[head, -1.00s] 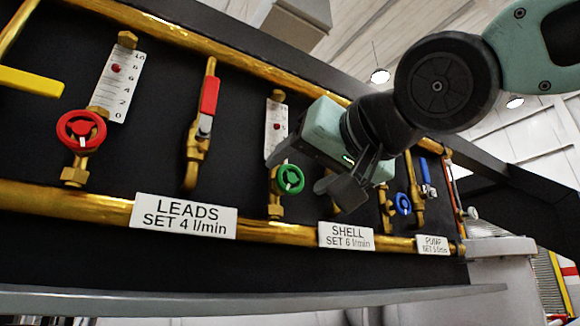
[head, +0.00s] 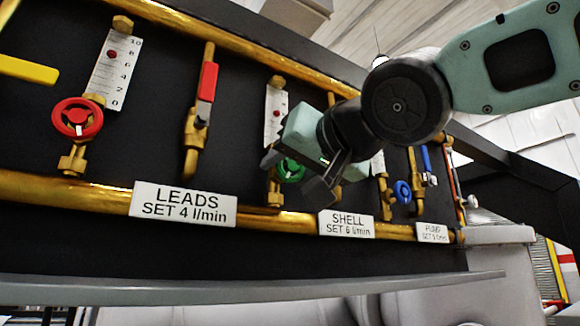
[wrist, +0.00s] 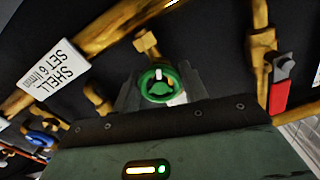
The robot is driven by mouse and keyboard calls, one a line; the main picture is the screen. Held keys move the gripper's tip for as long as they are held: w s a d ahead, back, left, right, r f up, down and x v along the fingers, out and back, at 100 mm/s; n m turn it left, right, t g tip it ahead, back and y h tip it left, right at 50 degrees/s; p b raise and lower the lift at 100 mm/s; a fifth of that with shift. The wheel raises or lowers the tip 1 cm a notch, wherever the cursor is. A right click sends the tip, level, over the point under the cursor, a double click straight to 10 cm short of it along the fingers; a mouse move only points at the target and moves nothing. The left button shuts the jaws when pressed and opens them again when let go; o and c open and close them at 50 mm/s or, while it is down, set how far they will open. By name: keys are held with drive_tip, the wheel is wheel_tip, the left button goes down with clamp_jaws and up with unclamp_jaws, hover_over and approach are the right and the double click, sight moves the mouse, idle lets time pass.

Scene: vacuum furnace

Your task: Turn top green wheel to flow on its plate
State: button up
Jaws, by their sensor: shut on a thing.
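The green wheel (head: 291,171) is on the middle valve, above the SHELL plate (head: 346,224), which reads SET 6 l/min. It is the only green wheel in view. My gripper (head: 290,175) reaches it from the upper right and partly covers it. In the wrist view the green wheel (wrist: 157,85) sits between the two fingers of my gripper (wrist: 158,92), which are shut on it.
The red wheel (head: 78,118) and LEADS plate (head: 183,205) are at left. The blue wheel (head: 402,191) and PUMP plate (head: 433,233) are at right. Brass pipes (head: 70,192) run along the panel.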

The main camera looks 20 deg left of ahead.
drive_tip(key=shift+n, duration=2.8)
drive_tip(key=o, duration=1)
